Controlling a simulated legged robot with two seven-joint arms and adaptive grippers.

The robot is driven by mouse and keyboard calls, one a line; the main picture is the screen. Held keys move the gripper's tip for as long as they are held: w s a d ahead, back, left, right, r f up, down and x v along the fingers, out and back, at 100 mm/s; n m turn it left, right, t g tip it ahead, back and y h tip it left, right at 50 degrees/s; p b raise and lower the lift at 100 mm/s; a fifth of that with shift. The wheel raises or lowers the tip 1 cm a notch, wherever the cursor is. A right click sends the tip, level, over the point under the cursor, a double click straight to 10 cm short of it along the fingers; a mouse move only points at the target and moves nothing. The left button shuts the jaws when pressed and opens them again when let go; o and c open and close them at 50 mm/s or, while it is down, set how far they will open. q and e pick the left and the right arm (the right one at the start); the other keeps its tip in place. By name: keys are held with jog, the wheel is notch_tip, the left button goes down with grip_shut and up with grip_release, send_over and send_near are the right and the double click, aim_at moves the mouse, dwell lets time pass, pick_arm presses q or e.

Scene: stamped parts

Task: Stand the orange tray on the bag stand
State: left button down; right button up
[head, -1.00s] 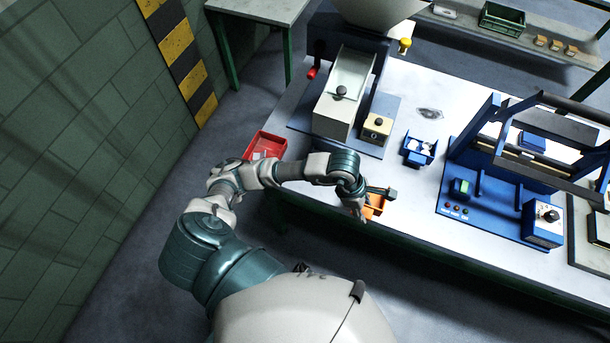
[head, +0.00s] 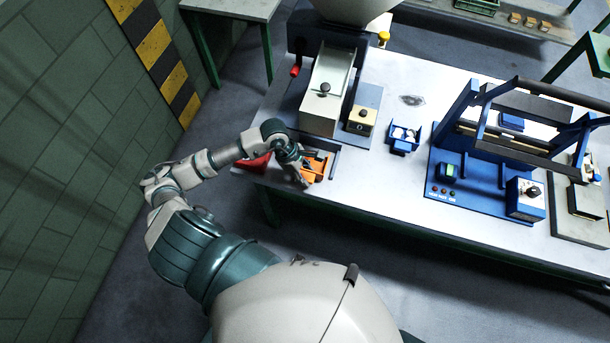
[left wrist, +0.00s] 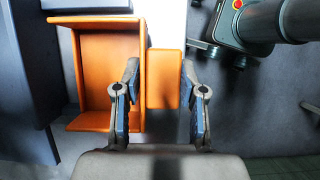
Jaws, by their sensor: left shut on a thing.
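The orange tray (head: 313,168) is at the left end of the table in the head view, partly hidden by my left gripper (head: 304,170). In the left wrist view the open-topped orange tray (left wrist: 108,72) has a flat tab that sits between the fingers of my left gripper (left wrist: 157,92). The gripper is shut on that tab. A dark bracket-like shape (head: 334,162) shows close beside the tray; I cannot tell whether it is the bag stand. I cannot tell whether the tray touches anything below. My right gripper is not in view.
A red bin (head: 254,163) is partly behind my left arm. A feeder with a white box (head: 322,110) stands behind the tray. A small blue holder (head: 404,140) and a large blue-framed machine (head: 480,175) stand to the right. The table front (head: 385,190) has free room.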

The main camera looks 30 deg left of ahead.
pick_arm(q)
jog(key=shift+s+f, duration=0.2)
jog(key=shift+f, duration=0.55)
jog(key=shift+d+f, duration=0.1)
jog(key=shift+d, duration=0.1)
jog(key=shift+s+d, duration=0.1)
jog(key=shift+d, duration=0.15)
jog(key=c, duration=0.7)
grip_release()
jog(key=shift+d, duration=0.35)
jog(key=shift+w, duration=0.25)
jog(key=shift+a+r, duration=0.3)
jog(key=shift+a, duration=0.1)
jog(key=v, duration=0.4)
jog(key=shift+a+r+b, duration=0.15)
jog(key=shift+a+b, duration=0.2)
jog(key=shift+a, duration=0.05)
jog(key=v, duration=0.7)
jog(key=shift+d+r+b, duration=0.15)
jog(key=shift+d+b, duration=0.2)
jog(key=shift+d, duration=0.05)
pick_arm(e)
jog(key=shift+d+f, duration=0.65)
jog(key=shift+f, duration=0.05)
pick_arm(q)
jog(key=shift+a, duration=0.15)
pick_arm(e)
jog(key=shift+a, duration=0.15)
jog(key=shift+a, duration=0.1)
